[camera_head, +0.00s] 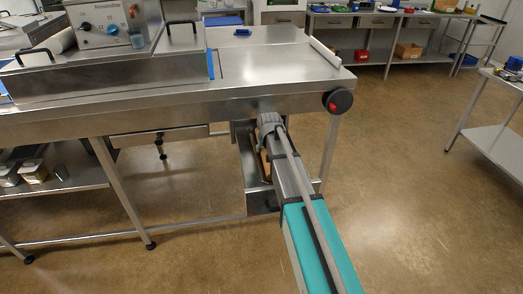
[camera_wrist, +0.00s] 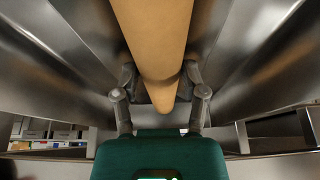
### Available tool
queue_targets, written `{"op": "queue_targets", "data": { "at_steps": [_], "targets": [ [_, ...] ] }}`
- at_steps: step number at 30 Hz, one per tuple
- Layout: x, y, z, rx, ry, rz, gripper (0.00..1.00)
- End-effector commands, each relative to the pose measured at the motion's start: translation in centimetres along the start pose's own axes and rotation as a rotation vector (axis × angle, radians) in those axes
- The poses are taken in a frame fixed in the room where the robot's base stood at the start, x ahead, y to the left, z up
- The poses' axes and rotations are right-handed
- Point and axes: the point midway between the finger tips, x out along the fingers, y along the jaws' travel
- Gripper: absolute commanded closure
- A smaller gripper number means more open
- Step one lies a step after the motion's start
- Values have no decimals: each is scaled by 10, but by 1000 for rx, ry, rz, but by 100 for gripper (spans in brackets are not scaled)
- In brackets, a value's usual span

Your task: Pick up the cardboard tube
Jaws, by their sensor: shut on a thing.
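The cardboard tube (camera_wrist: 153,35) is a plain tan cylinder in the wrist view. It runs from the top edge down the middle and ends between the fingers. My gripper (camera_wrist: 160,88) is shut on the tube, with one finger on each side near its lower end. The far end of the tube is cut off by the top of the picture. In the head view my arm reaches in under the steel worktable (camera_head: 270,95).
Metal panels (camera_wrist: 65,50) rise close on both sides of the tube. Shelves with small boxes (camera_wrist: 60,130) show at lower left in the wrist view. In the head view, a lower shelf with containers (camera_head: 32,171) is at left. Open floor (camera_head: 430,190) lies to the right.

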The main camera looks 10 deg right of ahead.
Motion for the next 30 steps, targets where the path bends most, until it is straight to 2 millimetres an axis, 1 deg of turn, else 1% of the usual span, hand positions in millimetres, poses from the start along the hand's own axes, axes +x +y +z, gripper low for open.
{"op": "queue_targets", "data": {
  "at_steps": [5,8,19,20,21,30],
  "targets": [
    [-11,0,-4,0,0,0,91],
    [-15,0,13,0,0,0,91],
    [-43,2,80,0,0,0,91],
    [-48,2,70,0,1,0,91],
    [-52,2,66,0,1,0,91],
    [-83,1,52,-1,0,0,91]
  ]
}}
